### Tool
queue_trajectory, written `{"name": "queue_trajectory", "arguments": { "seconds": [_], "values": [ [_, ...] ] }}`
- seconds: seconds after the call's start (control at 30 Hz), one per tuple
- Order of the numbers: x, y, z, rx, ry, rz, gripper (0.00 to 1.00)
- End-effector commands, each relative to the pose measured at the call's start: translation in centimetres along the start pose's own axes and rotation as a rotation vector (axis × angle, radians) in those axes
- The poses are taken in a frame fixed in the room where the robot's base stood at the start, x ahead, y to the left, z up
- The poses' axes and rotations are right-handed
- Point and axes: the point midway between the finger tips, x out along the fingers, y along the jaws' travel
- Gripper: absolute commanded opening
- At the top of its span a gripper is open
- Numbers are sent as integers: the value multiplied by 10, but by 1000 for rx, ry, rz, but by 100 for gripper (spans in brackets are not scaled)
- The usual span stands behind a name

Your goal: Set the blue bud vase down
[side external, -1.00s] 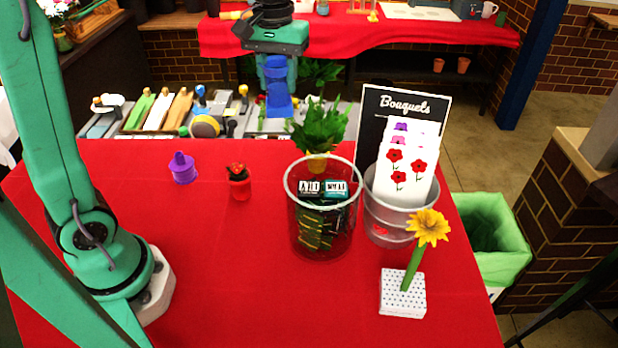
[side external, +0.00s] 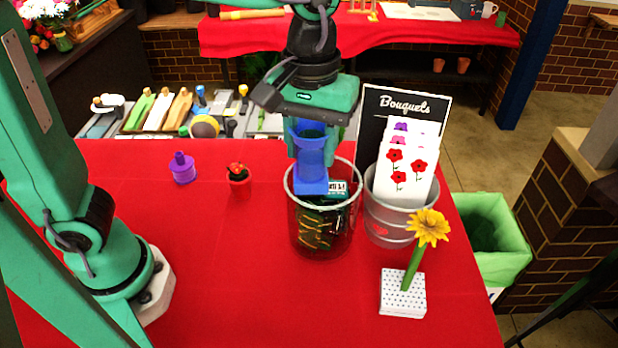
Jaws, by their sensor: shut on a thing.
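The blue bud vase (side external: 312,160) is upright in my gripper (side external: 314,135), which points down and is shut on it. In the picture the vase's square base overlaps the upper part of the dark see-through bin (side external: 322,238). I cannot tell whether the vase is over the bin, inside its rim or behind it. The vase hides part of the bin's rim and of the packets in it.
A purple bottle (side external: 182,168) and a small red pot with a red flower (side external: 238,180) stand left on the red table (side external: 225,270). A grey bucket with cards (side external: 392,225) and a white dotted block with a yellow flower (side external: 402,297) are right. The front middle is clear.

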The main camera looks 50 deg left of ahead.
Motion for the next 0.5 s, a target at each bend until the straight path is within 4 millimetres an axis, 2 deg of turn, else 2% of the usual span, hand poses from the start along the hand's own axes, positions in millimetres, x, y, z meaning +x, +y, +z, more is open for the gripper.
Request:
{"name": "queue_trajectory", "arguments": {
  "seconds": [0.03,0.2,0.5],
  "values": [
    [-1,4,13,11,1,2,0],
    [0,14,50,23,1,2,0],
    [0,20,115,45,0,2,0]
  ]
}}
